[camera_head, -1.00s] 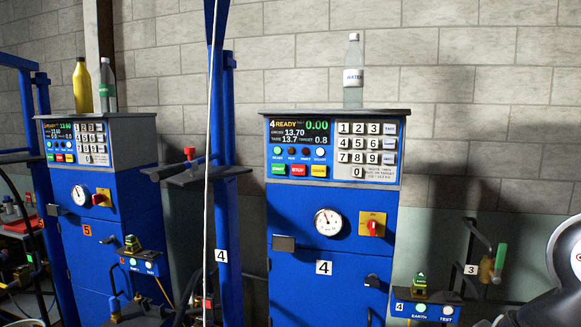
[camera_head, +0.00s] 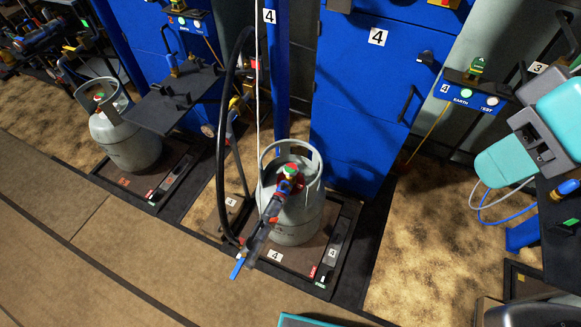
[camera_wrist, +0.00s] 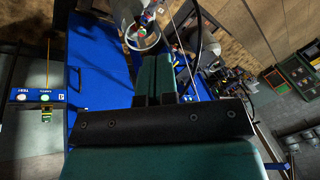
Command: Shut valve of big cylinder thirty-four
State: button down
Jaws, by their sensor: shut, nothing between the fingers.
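A grey gas cylinder (camera_head: 298,222) with a ring collar stands on the scale platform marked 4 (camera_head: 318,268). Its valve (camera_head: 291,171) shows red and green at the top. A filling head with a blue lever (camera_head: 238,268) slants down from the valve in front of the cylinder. No number thirty-four is readable on it. In the wrist view the collar and valve (camera_wrist: 143,32) show at the top. My gripper (camera_wrist: 154,60) has its teal fingers together and empty, pointing toward the cylinder but apart from it. Parts of my teal arm show at the right of the head view.
A second grey cylinder (camera_head: 124,135) stands on the scale to the left. A black hose (camera_head: 222,140) and white cord run beside cylinder 4. The blue cabinet 4 (camera_head: 365,95) stands behind it. The floor in front is clear.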

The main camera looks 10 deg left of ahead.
aim_at(290, 169)
jog(key=u, duration=0.25)
jog(key=i, duration=0.2)
jog(key=u, duration=0.6)
